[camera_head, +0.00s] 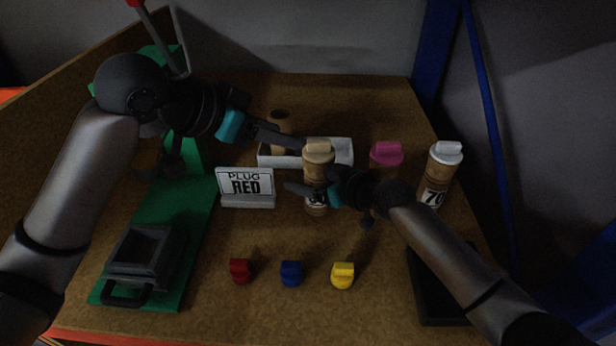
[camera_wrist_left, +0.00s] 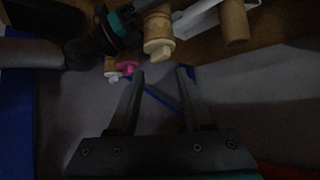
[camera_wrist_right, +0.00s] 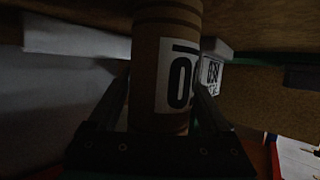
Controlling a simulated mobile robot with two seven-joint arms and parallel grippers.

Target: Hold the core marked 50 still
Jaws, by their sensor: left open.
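A brown cardboard core (camera_head: 318,172) with a tan plug in its top stands upright mid-table. In the right wrist view the core (camera_wrist_right: 150,60) fills the space between my right fingers, and its white label shows a 0; the other digit is hidden or cut off. My right gripper (camera_head: 317,192) is closed around the core's body. My left gripper (camera_head: 290,138) is open and empty, its fingertips just behind and left of the plug's top. In the left wrist view the tan plug (camera_wrist_left: 158,48) is close beyond the open fingers (camera_wrist_left: 160,74).
A sign (camera_head: 246,184) reads PLUG RED. Red (camera_head: 240,270), blue (camera_head: 291,272) and yellow (camera_head: 343,275) plugs lie in front. A pink-topped core (camera_head: 386,158) and a white-topped core marked 70 (camera_head: 439,170) stand right. A white tray (camera_head: 345,146) is behind; a green fixture (camera_head: 160,212) is left.

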